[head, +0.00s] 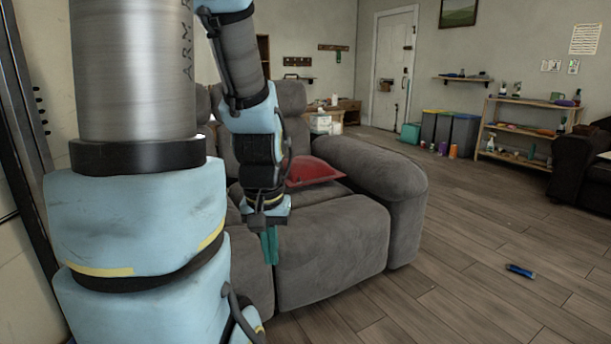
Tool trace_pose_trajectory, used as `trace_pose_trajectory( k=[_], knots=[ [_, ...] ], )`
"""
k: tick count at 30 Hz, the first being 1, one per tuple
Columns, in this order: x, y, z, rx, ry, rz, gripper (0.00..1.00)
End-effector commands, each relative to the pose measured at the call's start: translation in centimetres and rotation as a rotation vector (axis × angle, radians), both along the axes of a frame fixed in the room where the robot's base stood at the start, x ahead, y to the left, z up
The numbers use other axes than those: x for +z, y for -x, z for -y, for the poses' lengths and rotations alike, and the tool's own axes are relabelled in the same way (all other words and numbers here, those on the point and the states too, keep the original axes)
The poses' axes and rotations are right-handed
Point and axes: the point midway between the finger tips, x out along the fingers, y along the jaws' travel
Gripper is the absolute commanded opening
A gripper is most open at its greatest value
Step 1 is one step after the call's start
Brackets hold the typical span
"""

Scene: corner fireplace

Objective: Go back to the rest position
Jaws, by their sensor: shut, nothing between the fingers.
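My gripper (270,246) hangs at the end of my arm, left of the picture's middle, pointing down. Its teal fingers are together with nothing between them. It shows in front of the grey sofa (335,240), over the front of the seat. I cannot tell how far it is from the sofa. A red object (315,171), perhaps a cushion, lies on the sofa seat to the right of my gripper. My arm hides the left part of the sofa.
A blue and black object (520,271) lies on the wooden floor (455,300) at the right. Grey bins (458,134) and a wooden shelf (520,131) with small items stand at the back. A dark armchair (580,172) is at the right edge. The floor between is mostly clear.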

Motion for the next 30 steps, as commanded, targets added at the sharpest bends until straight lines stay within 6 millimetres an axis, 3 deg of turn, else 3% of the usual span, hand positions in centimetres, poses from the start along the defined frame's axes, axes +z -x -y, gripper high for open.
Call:
trace_pose_trajectory(
  k=[1, 15, 21, 30],
  knots=[
    [3.3, 0.0, 0.0, 0.000, 0.000, 0.000, 0.00],
    [17.3, 0.0, 0.0, 0.000, 0.000, 0.000, 0.00],
    [20.2, 0.0, 0.0, 0.000, 0.000, 0.000, 0.00],
    [20.6, 0.0, 0.0, 0.000, 0.000, 0.000, 0.00]
  ],
)
